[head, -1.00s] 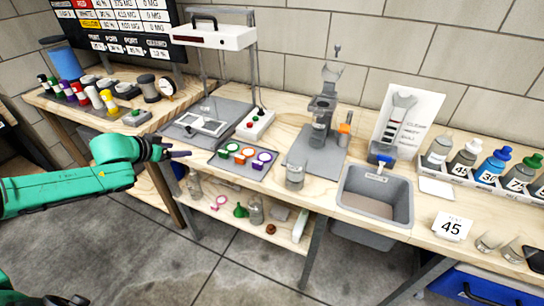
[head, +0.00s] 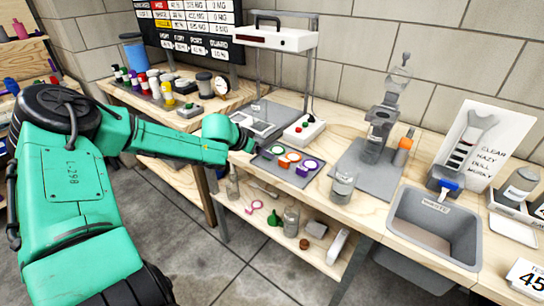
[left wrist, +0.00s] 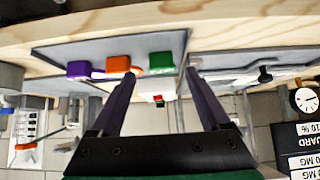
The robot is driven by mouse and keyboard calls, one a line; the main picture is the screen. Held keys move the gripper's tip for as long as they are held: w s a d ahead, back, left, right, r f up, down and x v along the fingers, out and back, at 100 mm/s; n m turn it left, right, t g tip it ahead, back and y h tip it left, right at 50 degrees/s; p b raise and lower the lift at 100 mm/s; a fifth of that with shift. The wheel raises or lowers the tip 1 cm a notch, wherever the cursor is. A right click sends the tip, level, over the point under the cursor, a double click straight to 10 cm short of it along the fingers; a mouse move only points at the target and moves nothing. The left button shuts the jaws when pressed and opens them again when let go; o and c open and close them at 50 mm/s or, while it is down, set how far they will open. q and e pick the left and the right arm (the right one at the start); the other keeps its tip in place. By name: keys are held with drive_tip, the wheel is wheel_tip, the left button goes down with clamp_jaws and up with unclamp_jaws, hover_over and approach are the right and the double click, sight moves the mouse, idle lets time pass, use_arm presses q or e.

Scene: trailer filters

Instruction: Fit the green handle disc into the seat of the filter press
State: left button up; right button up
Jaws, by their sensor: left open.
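The green handle disc (head: 276,149) sits in the grey tray (head: 262,163) at the end of a row with an orange disc (head: 290,157) and a purple disc (head: 307,167). In the left wrist view, the green handle (left wrist: 161,62) shows between my open, empty fingers, beyond their tips. My left gripper (head: 256,147) is just left of the green disc in the head view; it also shows in the left wrist view (left wrist: 162,76). The filter press (head: 380,130) stands upright on a grey mat to the right. Its seat is not clear. My right gripper is not in view.
A clear jar (head: 343,187) stands between the tray and the press. A white control box (head: 304,130) and a scale-like frame (head: 284,38) are behind the tray. A waste sink (head: 432,225) is at the right. Bottles crowd the left bench.

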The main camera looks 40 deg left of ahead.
sight(265, 161)
use_arm(q)
drive_tip(key=b+x, duration=0.1)
drive_tip(key=x, duration=0.3)
drive_tip(key=shift+a+f+b, duration=0.1)
drive_tip(key=shift+f+b, duration=0.2)
drive_tip(key=shift+w, duration=0.15)
drive_tip(key=shift+r, duration=0.15)
clamp_jaws()
wheel_tip(265, 161, up, 28)
drive_tip(key=p, duration=1.9)
